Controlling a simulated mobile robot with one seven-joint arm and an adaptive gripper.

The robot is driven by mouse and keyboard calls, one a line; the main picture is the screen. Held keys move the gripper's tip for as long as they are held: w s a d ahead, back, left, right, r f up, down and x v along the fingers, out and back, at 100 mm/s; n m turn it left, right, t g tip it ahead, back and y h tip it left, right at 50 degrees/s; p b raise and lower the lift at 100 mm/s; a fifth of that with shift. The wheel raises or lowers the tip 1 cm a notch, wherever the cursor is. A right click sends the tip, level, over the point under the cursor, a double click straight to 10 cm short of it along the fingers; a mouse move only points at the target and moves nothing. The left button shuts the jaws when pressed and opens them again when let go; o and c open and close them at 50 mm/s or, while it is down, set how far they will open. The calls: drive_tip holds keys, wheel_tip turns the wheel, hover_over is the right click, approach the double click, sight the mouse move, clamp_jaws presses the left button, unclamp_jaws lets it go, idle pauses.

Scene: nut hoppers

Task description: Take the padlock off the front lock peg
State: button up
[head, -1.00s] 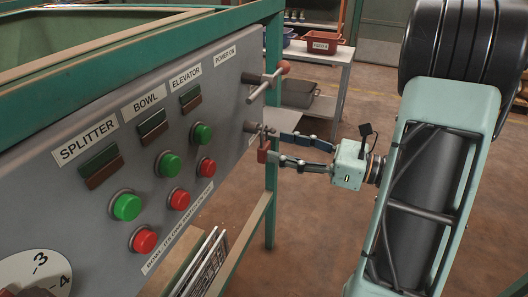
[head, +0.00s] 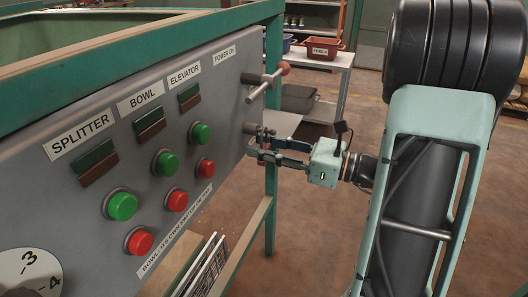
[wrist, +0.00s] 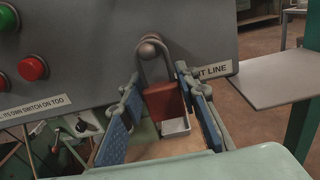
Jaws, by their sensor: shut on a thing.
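The padlock has a red body (wrist: 165,101) and a grey shackle. In the wrist view it hangs upright, its shackle looped around the front lock peg (wrist: 148,49) on the grey panel. In the head view the peg (head: 250,128) sticks out near the panel's right end, and the padlock is mostly hidden behind my near finger. My gripper (head: 266,146) reaches in from the right. Its blue-padded fingers stand on both sides of the padlock in the wrist view (wrist: 158,80), shut on it.
The grey panel (head: 225,95) carries several green and red buttons. A T-shaped handle (head: 266,84) sticks out above the lock peg. A green post (head: 270,200) stands just beyond the panel's end. A table (head: 335,75) with a red bin (head: 322,48) stands behind.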

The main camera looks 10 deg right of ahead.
drive_tip(key=shift+c, duration=1)
